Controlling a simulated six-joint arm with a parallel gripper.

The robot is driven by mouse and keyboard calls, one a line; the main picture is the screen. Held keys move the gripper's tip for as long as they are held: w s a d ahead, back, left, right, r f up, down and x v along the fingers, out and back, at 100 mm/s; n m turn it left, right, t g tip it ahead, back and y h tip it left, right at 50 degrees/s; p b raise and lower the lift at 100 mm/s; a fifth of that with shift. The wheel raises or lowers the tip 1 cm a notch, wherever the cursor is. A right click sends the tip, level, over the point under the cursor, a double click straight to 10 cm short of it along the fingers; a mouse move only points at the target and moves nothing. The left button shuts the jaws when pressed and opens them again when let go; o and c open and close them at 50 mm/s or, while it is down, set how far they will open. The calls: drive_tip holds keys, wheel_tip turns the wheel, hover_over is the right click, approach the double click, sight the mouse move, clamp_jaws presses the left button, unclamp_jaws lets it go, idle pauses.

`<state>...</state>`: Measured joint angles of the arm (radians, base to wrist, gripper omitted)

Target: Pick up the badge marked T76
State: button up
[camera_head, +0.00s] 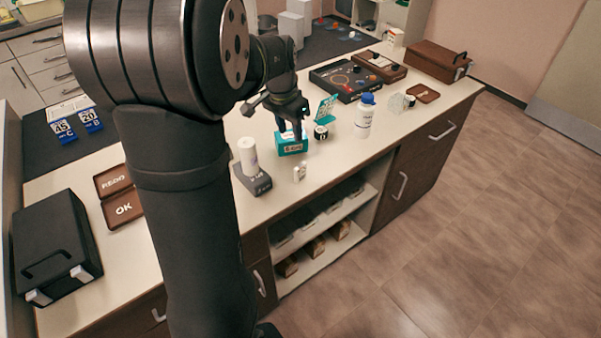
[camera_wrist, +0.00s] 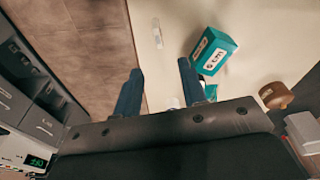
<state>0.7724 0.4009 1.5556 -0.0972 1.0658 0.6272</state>
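I cannot make out a badge marked T76 in either view. Two blue cards lie at the left of the counter in the head view, one reading 45 C (camera_head: 63,130) and one reading 20 B (camera_head: 90,120). My gripper (camera_head: 291,127) hangs over the counter by a teal box (camera_head: 291,147) and partly hides it. In the wrist view my gripper (camera_wrist: 160,84) is open, its two dark fingers apart with nothing held between them. The teal box (camera_wrist: 212,52) lies beyond the right finger, its label reading about "6 cm".
A white bottle (camera_head: 364,116), a grey stand with a white cylinder (camera_head: 250,160) and a small white item (camera_head: 299,173) are near my gripper. A black case (camera_head: 55,245) and brown plates reading READ (camera_head: 113,180) and OK (camera_head: 124,210) are left. The counter's front edge is close.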

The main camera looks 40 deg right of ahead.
sight(300, 166)
drive_tip(key=f, duration=0.4)
drive_tip(key=d+f, duration=0.1)
drive_tip(key=f, duration=0.6)
drive_tip(key=shift+w+d+f, duration=0.1)
drive_tip(key=shift+d+f, duration=0.55)
drive_tip(key=shift+f, duration=0.65)
drive_tip(key=shift+d+f, duration=0.3)
drive_tip(key=shift+f, duration=0.55)
drive_tip(key=shift+d+f, duration=0.25)
drive_tip(key=shift+f, duration=0.65)
clamp_jaws()
